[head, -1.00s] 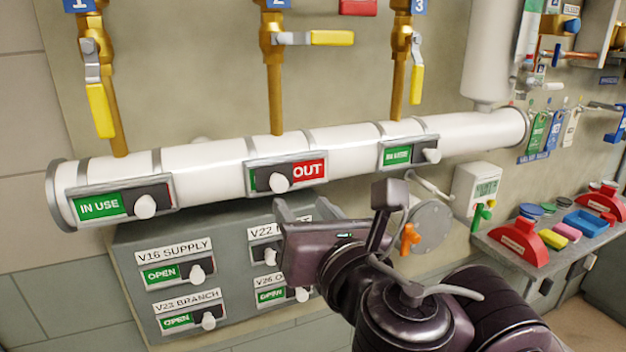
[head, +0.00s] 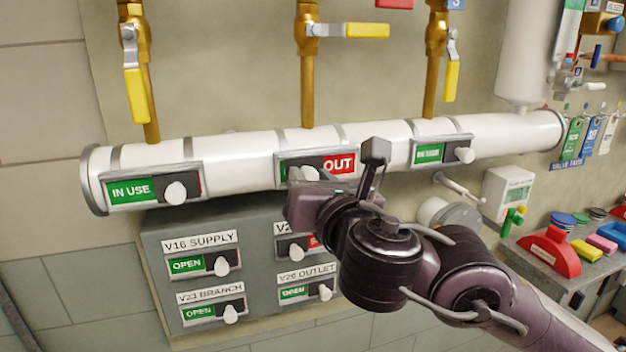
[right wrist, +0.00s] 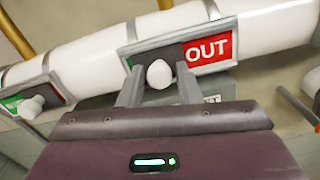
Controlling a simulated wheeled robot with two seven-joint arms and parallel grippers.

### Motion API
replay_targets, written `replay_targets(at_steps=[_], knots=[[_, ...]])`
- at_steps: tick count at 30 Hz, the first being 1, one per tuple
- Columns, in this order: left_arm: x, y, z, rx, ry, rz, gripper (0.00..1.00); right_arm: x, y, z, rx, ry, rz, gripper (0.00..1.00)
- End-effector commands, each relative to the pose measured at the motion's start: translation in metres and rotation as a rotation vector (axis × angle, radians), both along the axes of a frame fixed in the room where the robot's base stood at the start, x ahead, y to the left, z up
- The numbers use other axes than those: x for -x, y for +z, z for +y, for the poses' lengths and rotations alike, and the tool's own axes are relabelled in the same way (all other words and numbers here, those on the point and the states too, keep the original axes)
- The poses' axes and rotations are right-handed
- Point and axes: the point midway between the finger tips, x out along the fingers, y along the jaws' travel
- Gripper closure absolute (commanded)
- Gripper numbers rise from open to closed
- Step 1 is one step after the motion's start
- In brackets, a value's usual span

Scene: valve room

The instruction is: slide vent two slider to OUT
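The vent two slider sits on the middle of the white pipe, under valve 2, and shows a red OUT label (head: 338,164). That label also shows in the right wrist view (right wrist: 208,47). The slider's white knob (right wrist: 160,73) is at the left of the red label; in the head view it is partly hidden behind my gripper. My right gripper (right wrist: 159,84) is open, with one finger on each side of the knob. Small gaps show between knob and fingers. In the head view the right gripper (head: 303,188) is just in front of the slider. My left gripper is not in view.
An IN USE slider (head: 131,190) is left on the pipe, and another green-labelled slider (head: 429,153) is right. A grey panel (head: 262,262) with several labelled sliders hangs below. Yellow-handled valves (head: 135,95) stand above. A shelf with a red object (head: 550,252) is at right.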

Motion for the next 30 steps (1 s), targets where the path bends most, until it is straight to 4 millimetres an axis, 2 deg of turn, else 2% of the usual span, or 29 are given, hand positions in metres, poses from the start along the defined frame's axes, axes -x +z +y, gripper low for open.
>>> replay_targets(at_steps=[1, 6, 7, 13, 17, 24, 25, 30], knots=[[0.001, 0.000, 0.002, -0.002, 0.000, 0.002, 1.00, 0.000, 0.000, 0.000, 0.000, 0.000, 0.000, 0.76], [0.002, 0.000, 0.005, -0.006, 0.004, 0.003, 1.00, 0.000, 0.000, 0.000, 0.000, 0.000, 0.000, 0.98], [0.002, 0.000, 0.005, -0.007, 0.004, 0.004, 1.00, 0.000, 0.000, 0.000, 0.000, 0.000, 0.000, 1.00], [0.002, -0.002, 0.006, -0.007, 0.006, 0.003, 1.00, 0.001, -0.001, 0.001, 0.000, 0.000, 0.000, 1.00], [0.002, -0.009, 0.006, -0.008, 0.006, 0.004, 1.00, 0.003, -0.002, 0.009, -0.001, 0.002, -0.001, 1.00], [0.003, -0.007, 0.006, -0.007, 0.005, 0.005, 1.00, 0.003, 0.000, 0.010, 0.000, 0.002, 0.000, 1.00], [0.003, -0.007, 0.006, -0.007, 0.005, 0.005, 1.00, 0.003, 0.000, 0.010, 0.000, 0.002, 0.000, 0.75], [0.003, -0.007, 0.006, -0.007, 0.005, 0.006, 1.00, 0.003, 0.000, 0.010, 0.000, 0.002, 0.000, 0.55]])
